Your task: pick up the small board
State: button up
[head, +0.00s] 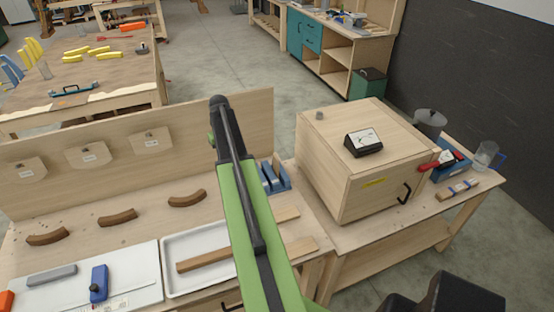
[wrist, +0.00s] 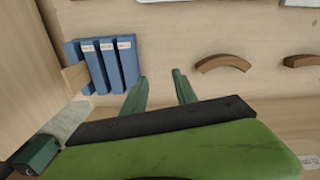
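I cannot tell for sure which piece is the small board. In the wrist view a wooden piece (wrist: 75,77) shows beside the blue blocks (wrist: 103,64). My gripper (wrist: 160,76) is open, nothing between its fingers, above bare wood between the blue blocks and a curved brown piece (wrist: 222,63).
A wooden cabinet (head: 390,185) with a meter (head: 363,142) on top stands right of my arm. Several curved brown pieces lie to the left (head: 187,198), before an upright back panel (head: 240,115). A blue clamp-like item (head: 98,284) lies on the white sheet at front left.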

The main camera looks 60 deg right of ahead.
notch_tip(320, 180, up, 4)
jog(key=f+m+p, duration=0.1)
jog(key=m+p, duration=0.1)
send_over(276, 163)
jog(key=d, duration=0.2)
jog(key=f+b, duration=1.2)
jog(key=shift+a, duration=0.35)
jog(key=f+b, duration=0.1)
jog(key=b, duration=0.1)
jog(key=f+b, duration=0.3)
jog(key=f, duration=0.1)
jog(key=shift+w+f+b, duration=0.15)
jog(key=shift+w+b, duration=0.2)
jog(key=shift+b, duration=0.05)
jog(key=shift+r, duration=0.2)
jog(key=shift+c, duration=0.2)
grip_shut()
